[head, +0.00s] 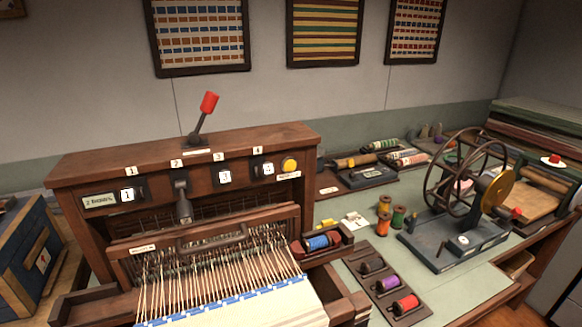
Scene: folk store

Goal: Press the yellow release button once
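The yellow release button (290,164) is a round yellow knob on the upper right of the wooden loom's front panel (240,175), beside the small display under label 4. A white label sits just below it. Nothing covers the button in the head view. Whether it is pressed in cannot be told. My gripper is not in view.
A red-tipped lever (208,103) stands up from the loom top. A grey handle (182,200) projects from the panel. A tray of thread spools (386,284) and a hand-cranked winder (465,215) stand at right. A blue box (36,262) is at left.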

